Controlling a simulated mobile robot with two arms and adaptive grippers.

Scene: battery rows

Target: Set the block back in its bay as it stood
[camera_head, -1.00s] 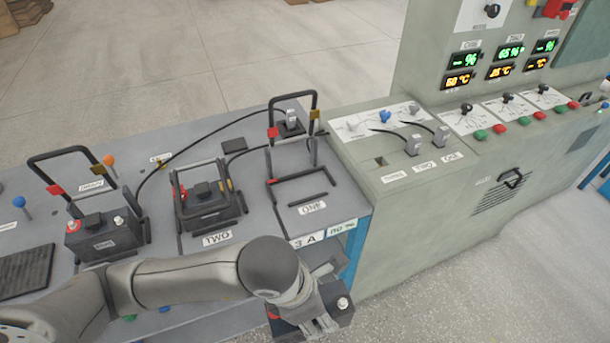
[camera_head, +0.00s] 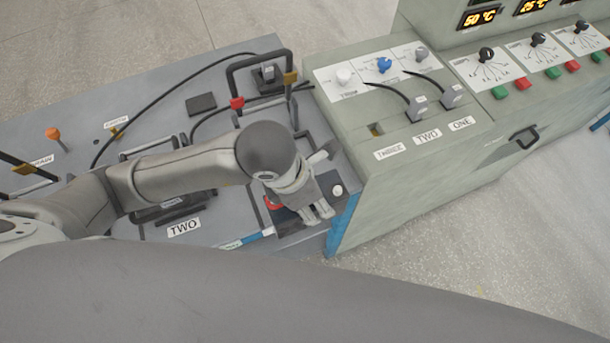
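The block (camera_head: 290,217) is a dark battery with a red and a white terminal on top. My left gripper (camera_head: 320,212) is shut on it from above. The block is at the front edge of the blue-grey bench (camera_head: 222,108), at the front of the bay at the right end, whose ONE label is hidden. My arm covers most of that bay, and I cannot tell whether the block touches the bench. A black hoop (camera_head: 258,58) with a red and a yellow clip stands behind the bay. My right gripper is not in view.
The bay labelled TWO (camera_head: 184,227) lies left, its battery mostly under my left arm. A green-grey cabinet (camera_head: 420,170) with plugs, cables and knobs stands close on the right. Black cables cross the bench. A large grey part of mine fills the bottom.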

